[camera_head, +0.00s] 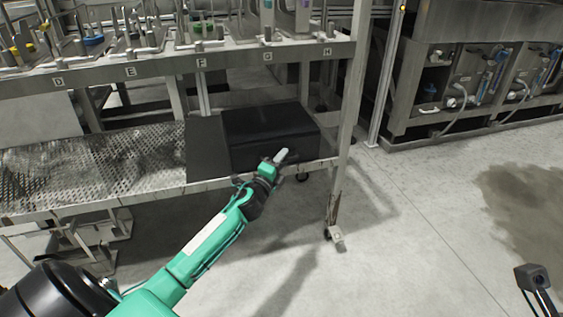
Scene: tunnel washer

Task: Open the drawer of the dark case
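The dark case (268,122) is a black box on the lower shelf of the metal rack, right of the perforated part. Its front face points toward me, and its drawer cannot be made out clearly in the dark front. My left arm, green, reaches in from the lower left. My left gripper (281,157) is at the lower front of the case, in front of its middle. Its fingers look small and light, and I cannot tell whether they are apart or touch the case.
The perforated shelf (90,170) extends left of the case. A rack post (350,100) on a caster stands just right of the case. Fittings fill the upper shelf, labelled D to H. Machinery (475,80) stands at the back right. The floor (420,230) right of the rack is clear.

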